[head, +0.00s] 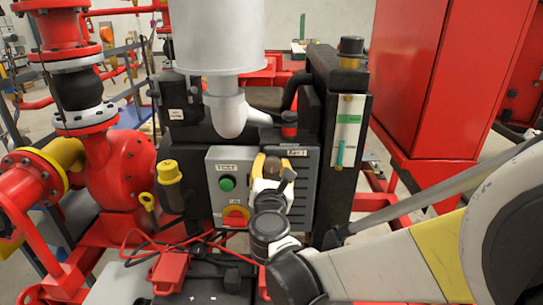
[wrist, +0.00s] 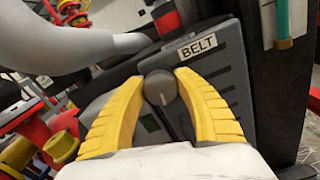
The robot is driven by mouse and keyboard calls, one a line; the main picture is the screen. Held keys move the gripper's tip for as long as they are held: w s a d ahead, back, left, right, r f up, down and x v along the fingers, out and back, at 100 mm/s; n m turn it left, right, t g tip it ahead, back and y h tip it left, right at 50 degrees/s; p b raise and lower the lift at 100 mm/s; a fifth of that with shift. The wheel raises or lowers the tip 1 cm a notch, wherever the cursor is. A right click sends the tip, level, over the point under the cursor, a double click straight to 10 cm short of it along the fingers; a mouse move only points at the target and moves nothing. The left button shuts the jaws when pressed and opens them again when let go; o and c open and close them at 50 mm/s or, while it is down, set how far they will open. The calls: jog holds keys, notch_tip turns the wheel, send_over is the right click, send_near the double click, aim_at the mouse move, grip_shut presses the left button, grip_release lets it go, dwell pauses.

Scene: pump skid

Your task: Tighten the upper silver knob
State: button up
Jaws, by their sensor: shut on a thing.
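A round grey knob (wrist: 160,89) with a raised bar across its face sits on the dark grey belt cover (wrist: 226,82), just under the white BELT label (wrist: 198,46), in the wrist view. My gripper (wrist: 163,82) has its two yellow fingers on the knob's left and right sides, closed on it. In the head view my gripper (head: 271,164) is at the upper part of the belt cover (head: 308,190) and hides most of the knob. I cannot make out a second silver knob; my wrist covers the lower part of the cover.
A grey control box (head: 228,165) with a green button (head: 227,184) and a red-yellow switch (head: 236,215) stands close left of my gripper. A silver pipe (head: 228,110) hangs above. A black post with a gauge (head: 348,125) stands right, and a red cabinet (head: 425,75) beyond.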

jog(key=shift+n, duration=0.5)
jog(key=o, duration=1.2)
jog(key=s, duration=1.2)
jog(key=shift+a, duration=0.2)
